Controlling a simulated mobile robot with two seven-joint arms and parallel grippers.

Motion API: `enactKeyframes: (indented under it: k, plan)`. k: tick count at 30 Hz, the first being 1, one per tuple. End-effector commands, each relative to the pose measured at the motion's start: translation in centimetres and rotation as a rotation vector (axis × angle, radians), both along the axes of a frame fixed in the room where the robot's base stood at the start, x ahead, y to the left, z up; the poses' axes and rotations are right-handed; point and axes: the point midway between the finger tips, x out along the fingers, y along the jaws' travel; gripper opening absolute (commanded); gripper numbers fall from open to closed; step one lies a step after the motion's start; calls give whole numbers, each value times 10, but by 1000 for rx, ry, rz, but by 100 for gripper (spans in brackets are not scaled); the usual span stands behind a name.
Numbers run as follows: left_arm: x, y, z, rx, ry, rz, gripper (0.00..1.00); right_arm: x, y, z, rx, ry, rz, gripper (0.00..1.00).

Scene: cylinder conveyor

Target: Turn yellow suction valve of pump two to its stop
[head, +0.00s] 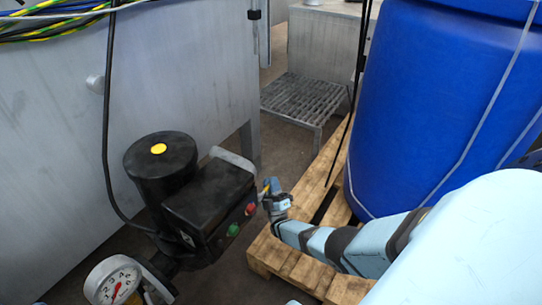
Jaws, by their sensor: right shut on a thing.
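My right arm reaches in from the lower right, and my right gripper (270,188) is beside the right end of the black pump unit (205,195). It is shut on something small. A bit of yellow (267,186) shows at its fingertips, which looks like the valve's handle. The rest of the valve is hidden by the pump and the gripper, so I cannot tell how far it is turned. The pump has a yellow round mark on its motor and a green and a red button. My left gripper is not in view.
A pressure gauge (113,283) stands at the lower left. A blue drum (425,110) on a wooden pallet (262,253) fills the right. A grey metal tank (180,80) is behind the pump, and a metal grate step (303,97) is farther back. A black cable hangs at the left.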

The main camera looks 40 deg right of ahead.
Motion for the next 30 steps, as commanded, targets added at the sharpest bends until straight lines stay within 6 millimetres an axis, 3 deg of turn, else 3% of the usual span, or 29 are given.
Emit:
enactKeyframes:
  k: [14, 15, 18, 30]
  plan:
    - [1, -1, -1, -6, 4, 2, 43, 1, -1, 3, -19, -7, -1, 0]
    - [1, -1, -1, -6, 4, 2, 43, 1, -1, 3, -19, -7, -1, 20]
    - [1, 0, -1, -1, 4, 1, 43, 0, -1, 3, -18, -7, -1, 43]
    - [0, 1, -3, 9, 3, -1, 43, -2, 0, -2, -16, -5, -2, 43]
